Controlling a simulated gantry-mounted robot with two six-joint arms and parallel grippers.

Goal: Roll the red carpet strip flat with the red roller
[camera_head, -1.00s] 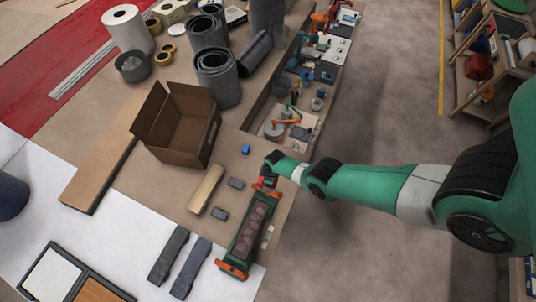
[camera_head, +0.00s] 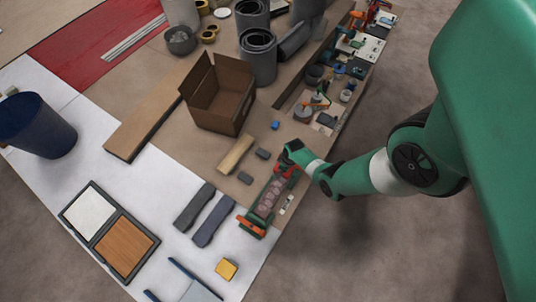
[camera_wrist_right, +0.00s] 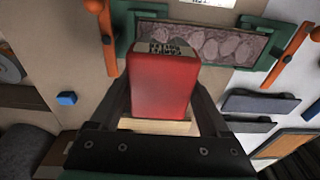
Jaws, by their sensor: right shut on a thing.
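The red carpet strip (camera_head: 95,45) lies at the back left in the head view, with pale thin strips on it. Its far part runs out of the picture. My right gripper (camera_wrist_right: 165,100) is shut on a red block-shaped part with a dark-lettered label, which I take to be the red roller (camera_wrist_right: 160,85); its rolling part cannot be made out. In the head view my right gripper (camera_head: 288,168) is at the far end of a green tray with orange handles (camera_head: 251,226), far from the carpet. My left gripper is not in view.
An open cardboard box (camera_head: 222,110) and grey rolls (camera_head: 258,60) stand between my right gripper and the carpet. A wood plank (camera_head: 150,115), dark blue bin (camera_head: 40,125), and framed panels (camera_head: 125,248) lie left. White table surface between them is free.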

